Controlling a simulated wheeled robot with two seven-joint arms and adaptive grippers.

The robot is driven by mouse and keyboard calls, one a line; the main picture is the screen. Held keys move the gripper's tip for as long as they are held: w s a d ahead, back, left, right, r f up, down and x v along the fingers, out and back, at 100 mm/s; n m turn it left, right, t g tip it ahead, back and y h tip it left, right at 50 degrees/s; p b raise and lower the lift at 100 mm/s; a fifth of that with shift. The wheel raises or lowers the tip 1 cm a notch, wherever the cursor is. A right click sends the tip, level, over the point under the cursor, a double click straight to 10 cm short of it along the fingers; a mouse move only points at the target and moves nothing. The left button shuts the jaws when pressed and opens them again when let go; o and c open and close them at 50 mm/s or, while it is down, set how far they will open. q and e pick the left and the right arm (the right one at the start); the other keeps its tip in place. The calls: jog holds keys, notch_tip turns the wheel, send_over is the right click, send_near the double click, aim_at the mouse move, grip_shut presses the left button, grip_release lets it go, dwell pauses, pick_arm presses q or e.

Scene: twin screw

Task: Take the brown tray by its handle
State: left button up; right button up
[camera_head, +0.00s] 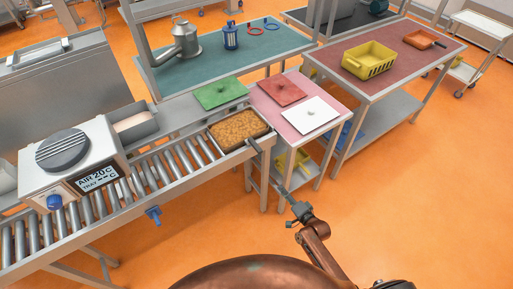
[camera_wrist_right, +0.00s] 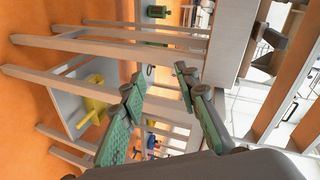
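The brown-filled metal tray (camera_head: 240,125) sits at the right end of the roller conveyor. Its short dark handle (camera_head: 254,146) sticks out toward the front right. My right gripper (camera_head: 285,191) is in front of and to the right of the tray, apart from the handle. In the right wrist view my right gripper (camera_wrist_right: 160,83) has its two green-padded fingers spread, with nothing held between them. I cannot surely pick out the tray in that view. My left gripper is not in view.
The orange floor in front is clear.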

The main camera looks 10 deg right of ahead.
jog(key=w+a+r+m+t+y, duration=0.1)
jog(key=w+a+r+t, duration=0.1)
jog(key=r, duration=0.6)
jog(key=w+a+r+m+t+y, duration=0.1)
jog(key=w+a+r+m, duration=0.15)
jog(key=r, duration=0.55)
pick_arm(q)
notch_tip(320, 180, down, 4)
jog(key=b, duration=0.3)
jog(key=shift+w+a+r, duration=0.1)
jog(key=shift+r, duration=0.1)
pick_arm(e)
send_near(249, 138)
jog(key=shift+n, duration=0.35)
jog(key=x, duration=0.3)
jog(key=f+x, duration=0.1)
jog(key=shift+w+d, duration=0.15)
jog(key=shift+w, duration=0.3)
jog(key=shift+c, duration=1.4)
jog(key=c, duration=0.3)
jog(key=shift+o, duration=0.3)
grip_shut()
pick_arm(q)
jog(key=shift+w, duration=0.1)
